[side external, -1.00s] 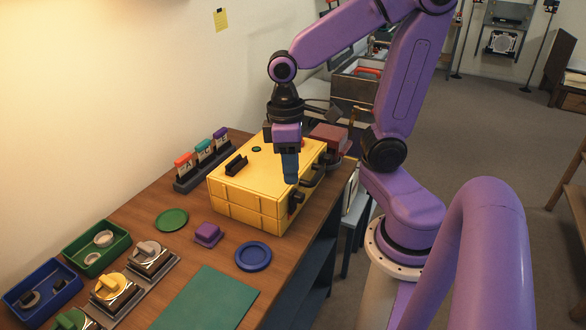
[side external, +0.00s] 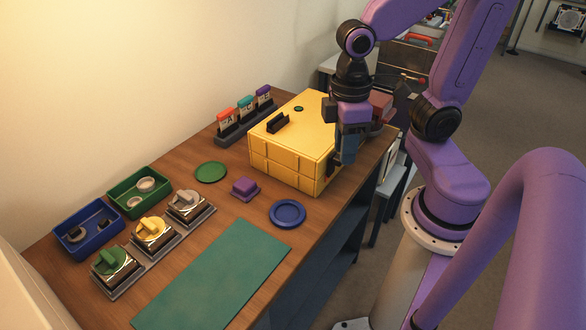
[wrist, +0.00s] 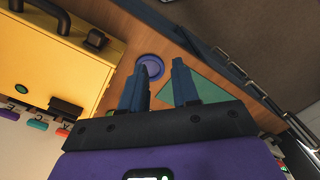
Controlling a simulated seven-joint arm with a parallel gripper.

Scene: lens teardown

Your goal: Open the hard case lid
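The hard case (side external: 283,157) is a yellow box at the back right of the wooden table, with its lid (side external: 300,107) shut. A small black block (side external: 278,122) and a green disc sit on the lid. My gripper (side external: 344,160) hangs beside the case's right-hand side, near the front corner, and hides much of that side. In the wrist view the case (wrist: 50,55) is at left, with a black handle (wrist: 48,14) and a black latch (wrist: 96,40) on its side. My gripper (wrist: 160,68) is open and empty there; its blue fingers stand apart, clear of the latch.
A blue round dish (side external: 288,213), purple block (side external: 245,187) and green disc (side external: 211,172) lie in front of the case. A rack of coloured cards (side external: 244,120) stands behind left. The green mat (side external: 215,283) is bare. Trays and lens parts fill the left.

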